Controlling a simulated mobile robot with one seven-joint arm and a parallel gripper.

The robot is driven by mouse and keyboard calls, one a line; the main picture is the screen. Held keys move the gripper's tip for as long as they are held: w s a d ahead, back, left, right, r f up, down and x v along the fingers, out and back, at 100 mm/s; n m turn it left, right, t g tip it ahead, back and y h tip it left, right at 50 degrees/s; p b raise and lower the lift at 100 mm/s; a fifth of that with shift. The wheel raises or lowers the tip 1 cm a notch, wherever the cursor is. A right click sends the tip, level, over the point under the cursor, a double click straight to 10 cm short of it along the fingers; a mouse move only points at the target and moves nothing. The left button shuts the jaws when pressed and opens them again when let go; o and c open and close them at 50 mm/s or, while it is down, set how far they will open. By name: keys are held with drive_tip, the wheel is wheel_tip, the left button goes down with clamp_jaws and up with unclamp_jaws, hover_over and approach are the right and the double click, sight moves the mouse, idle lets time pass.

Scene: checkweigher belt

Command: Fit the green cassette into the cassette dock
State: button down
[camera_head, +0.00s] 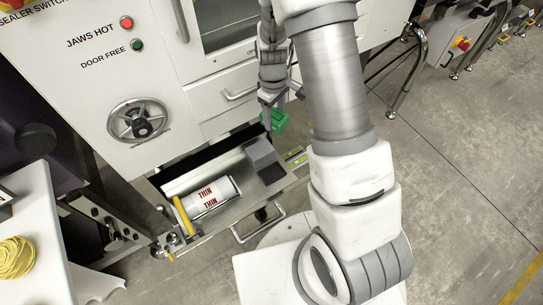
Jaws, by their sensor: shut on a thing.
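The green cassette (279,121) is a small green piece at my gripper (272,100), above the far right part of a metal tray. My gripper points down and is shut on the cassette; the fingertips are small and partly hidden. I cannot tell for sure which part is the cassette dock. A dark grey block (262,153) sits in the right end of the tray, below and a little left of the cassette. The cassette looks apart from it.
The metal tray (233,179) also holds a white roll marked THIN (208,194) beside a yellow bar (184,216). The white machine front with a handwheel (138,120) stands behind. A white table with yellow cord (16,257) is at left.

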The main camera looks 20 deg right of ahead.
drive_tip(key=shift+w+a+f+n+b, duration=0.1)
drive_tip(key=shift+f+n+b, duration=2.6)
drive_tip(key=shift+f, duration=2.55)
drive_tip(key=shift+w+a+f+n+b, duration=0.1)
drive_tip(key=shift+f+n+b, duration=1.95)
drive_tip(key=shift+f+b, duration=2.25)
drive_tip(key=shift+w+a+f+n+b, duration=0.1)
drive_tip(key=shift+f+n+b, duration=2.1)
drive_tip(key=shift+f, duration=4)
drive_tip(key=shift+c, duration=0.4)
unclamp_jaws()
drive_tip(key=shift+r+p, duration=0.1)
drive_tip(key=shift+p, duration=0.2)
wheel_tip(320, 180, up, 17)
drive_tip(key=p, duration=0.6)
drive_tip(key=shift+r, duration=0.15)
